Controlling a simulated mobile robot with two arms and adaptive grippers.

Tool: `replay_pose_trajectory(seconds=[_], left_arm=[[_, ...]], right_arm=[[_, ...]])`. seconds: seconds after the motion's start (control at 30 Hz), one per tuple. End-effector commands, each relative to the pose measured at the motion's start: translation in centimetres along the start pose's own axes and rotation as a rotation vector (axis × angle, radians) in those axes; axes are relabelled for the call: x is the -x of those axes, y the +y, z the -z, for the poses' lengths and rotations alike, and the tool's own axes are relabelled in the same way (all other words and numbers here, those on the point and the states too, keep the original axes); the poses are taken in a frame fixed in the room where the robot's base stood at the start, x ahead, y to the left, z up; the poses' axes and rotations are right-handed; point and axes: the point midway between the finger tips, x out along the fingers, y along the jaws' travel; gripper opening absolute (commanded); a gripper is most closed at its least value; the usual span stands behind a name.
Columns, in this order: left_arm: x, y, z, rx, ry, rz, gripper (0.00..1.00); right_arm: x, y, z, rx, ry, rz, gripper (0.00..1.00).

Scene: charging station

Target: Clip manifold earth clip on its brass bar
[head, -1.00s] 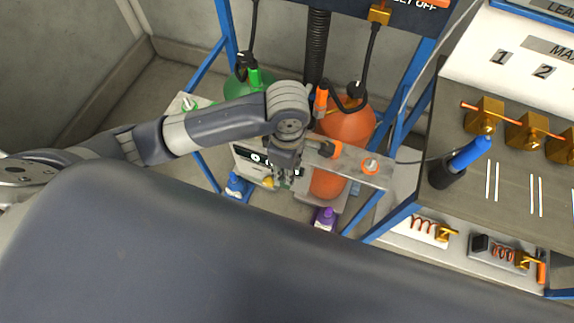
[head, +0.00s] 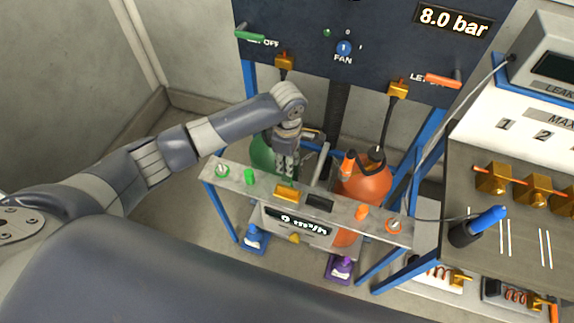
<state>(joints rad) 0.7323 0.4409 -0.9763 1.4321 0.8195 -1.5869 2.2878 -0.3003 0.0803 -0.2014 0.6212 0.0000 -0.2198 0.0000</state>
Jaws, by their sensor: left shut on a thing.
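My left gripper (head: 285,165) points down over the grey rail (head: 225,176), in front of the green cylinder (head: 262,152). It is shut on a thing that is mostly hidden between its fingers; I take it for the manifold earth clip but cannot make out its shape. A brass-coloured block (head: 287,193) sits on the rail just below the gripper, apart from it. I cannot tell if this is the brass bar. A black block (head: 320,202) is to its right on the rail. My right gripper is not in view.
An orange cylinder (head: 365,186) with a hose stands right of the gripper. Green (head: 249,176) and orange (head: 362,212) fittings stick up from the rail. The dark panel (head: 370,35) rises behind.

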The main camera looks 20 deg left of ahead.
Motion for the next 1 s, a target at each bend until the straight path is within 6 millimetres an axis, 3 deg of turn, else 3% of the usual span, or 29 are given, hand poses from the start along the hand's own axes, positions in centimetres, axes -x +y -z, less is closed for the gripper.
replay_pose_trajectory(seconds=[0.2, 0.43, 0.7, 1.0], left_arm=[[0.0, 0.0, 0.0, 0.0, 0.0, 0.0, 0.0], [0.3, -0.2, -0.1, 0.002, -0.001, 0.003, 0.0], [-3.1, -0.1, 0.0, 0.002, 0.0, 0.002, 0.0], [-5.3, -0.1, 0.0, 0.001, 0.0, 0.001, 0.0]], right_arm=[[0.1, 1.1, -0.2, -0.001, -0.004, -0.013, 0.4], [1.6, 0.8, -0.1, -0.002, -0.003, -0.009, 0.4], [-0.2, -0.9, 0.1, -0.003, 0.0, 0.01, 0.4], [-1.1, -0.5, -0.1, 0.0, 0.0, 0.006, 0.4]])
